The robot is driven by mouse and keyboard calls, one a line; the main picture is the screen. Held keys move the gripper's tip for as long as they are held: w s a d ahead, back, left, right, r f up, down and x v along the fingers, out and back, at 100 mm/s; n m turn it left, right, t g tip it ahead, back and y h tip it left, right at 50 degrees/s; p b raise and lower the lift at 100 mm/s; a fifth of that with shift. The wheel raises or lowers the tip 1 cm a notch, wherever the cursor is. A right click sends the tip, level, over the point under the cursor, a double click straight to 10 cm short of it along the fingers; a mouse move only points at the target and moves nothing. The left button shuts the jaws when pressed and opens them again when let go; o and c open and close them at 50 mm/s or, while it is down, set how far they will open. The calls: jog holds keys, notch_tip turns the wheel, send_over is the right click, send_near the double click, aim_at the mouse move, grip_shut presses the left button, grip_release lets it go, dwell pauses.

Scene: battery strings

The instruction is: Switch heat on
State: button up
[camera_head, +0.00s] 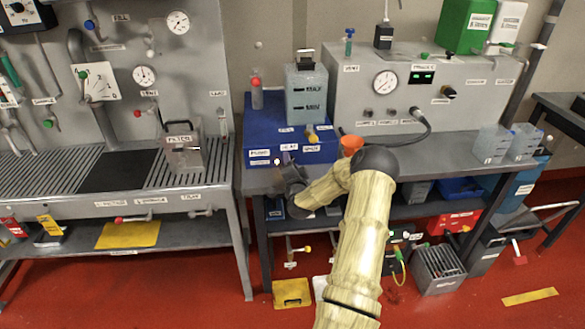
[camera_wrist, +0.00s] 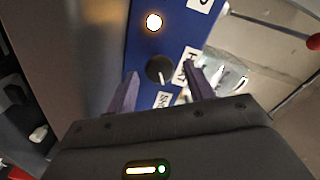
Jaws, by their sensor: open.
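The blue unit (camera_head: 262,133) stands on the right bench with a HEAT label (camera_head: 289,147) on its front. In the wrist view its blue front (camera_wrist: 143,50) shows a round black knob (camera_wrist: 159,68) with a partly readable label beside it, which seems to be HEAT. A lamp (camera_wrist: 153,22) on the same panel glows; it also shows in the head view (camera_head: 278,161). My gripper (camera_wrist: 162,82) is open, with one finger on each side of the knob and a gap to both. In the head view my gripper (camera_head: 289,177) is at the unit's front and hides the knob.
A clear MAX/MIN tank (camera_head: 307,94) stands on the blue unit. An orange funnel-like piece (camera_head: 351,144) and a black hose (camera_head: 415,133) are to the right. A grey panel with a gauge (camera_head: 386,82) stands behind. The left bench (camera_head: 105,205) is close by.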

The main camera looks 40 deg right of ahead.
jog(key=shift+s+a, duration=0.1)
jog(key=shift+s, duration=0.05)
jog(key=b+v, duration=0.2)
jog(key=v, duration=1.5)
jog(key=shift+b, duration=0.35)
jog(key=shift+a, duration=0.2)
jog(key=w+a+r+n+g+y+p, duration=0.1)
jog(key=a+n+g+y+p, duration=0.2)
jog(key=a+n, duration=0.45)
jog(key=w+a+r+n+g+y+p, duration=0.15)
jog(key=a+n+y, duration=0.3)
jog(key=a, duration=0.55)
jog(key=s+a+r+n+g+y+p, duration=0.1)
jog(key=s+a+r+n+g+p, duration=0.1)
jog(key=s, duration=0.6)
jog(key=s+a+r+n+g+p, duration=0.2)
jog(key=s+a+r+n+g, duration=0.2)
jog(key=s+a+r+g, duration=0.2)
jog(key=s+a+r, duration=0.2)
jog(key=a, duration=0.2)
jog(key=shift+r+y, duration=0.15)
jog(key=shift+y, duration=0.2)
jog(key=shift+a, duration=0.1)
